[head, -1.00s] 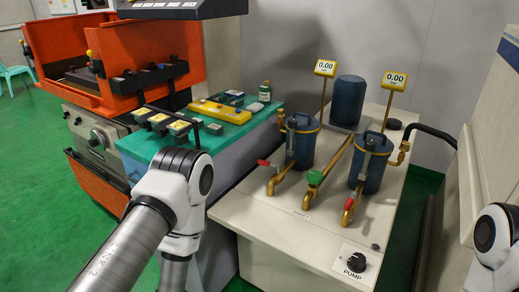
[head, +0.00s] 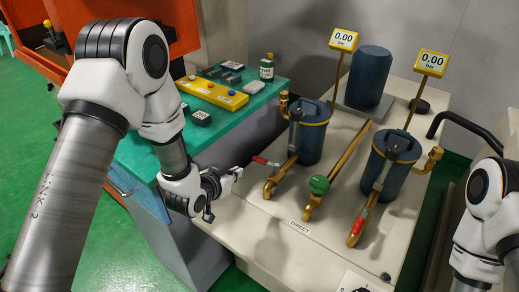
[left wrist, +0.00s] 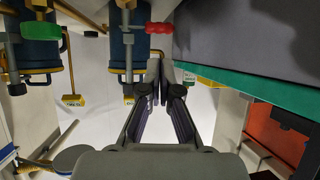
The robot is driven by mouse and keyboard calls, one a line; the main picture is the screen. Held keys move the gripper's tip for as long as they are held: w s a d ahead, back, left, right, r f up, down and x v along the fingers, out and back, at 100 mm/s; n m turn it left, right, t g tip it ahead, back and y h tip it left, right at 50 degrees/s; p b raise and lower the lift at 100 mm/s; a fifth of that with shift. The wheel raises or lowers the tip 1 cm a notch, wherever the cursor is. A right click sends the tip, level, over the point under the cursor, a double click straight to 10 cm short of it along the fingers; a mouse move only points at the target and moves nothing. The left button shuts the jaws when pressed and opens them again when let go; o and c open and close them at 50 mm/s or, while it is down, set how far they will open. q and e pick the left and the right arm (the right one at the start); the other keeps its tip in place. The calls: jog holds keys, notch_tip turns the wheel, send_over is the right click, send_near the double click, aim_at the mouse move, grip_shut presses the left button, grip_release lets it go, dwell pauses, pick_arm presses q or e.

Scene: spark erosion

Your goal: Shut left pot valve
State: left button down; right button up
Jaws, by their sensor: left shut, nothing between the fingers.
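The left pot (head: 311,140) is a blue cylinder with a brass rim. Its brass pipe (head: 279,180) runs forward, and the red valve handle (head: 265,161) sticks out sideways to the left of it. The left wrist view also shows the red handle (left wrist: 159,28) beside the left pot (left wrist: 123,58). My left gripper (head: 236,173) is shut and empty, just left of and slightly below the handle, with a small gap seeming to lie between them. In the left wrist view its fingers (left wrist: 159,80) are together. My right gripper is out of view.
The right pot (head: 391,165) has a red handle (head: 360,220) lying along its pipe. A green handle (head: 319,184) sits on the middle pipe. Two gauges read 0.00. A teal-topped bench (head: 215,135) with a yellow bar (head: 212,94) stands left of the cream cabinet (head: 240,222).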

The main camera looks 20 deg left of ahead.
pick_arm(q)
jog(key=p, duration=0.2)
send_near(258, 161)
jog(key=x, duration=0.6)
jog(key=shift+w+d+f, duration=0.1)
jog(key=shift+w, duration=0.3)
jog(key=shift+w+f, duration=0.2)
jog(key=shift+f, duration=0.05)
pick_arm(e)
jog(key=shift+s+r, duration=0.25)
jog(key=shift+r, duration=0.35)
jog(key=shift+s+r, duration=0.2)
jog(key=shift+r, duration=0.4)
pick_arm(q)
jog(key=shift+r, duration=0.1)
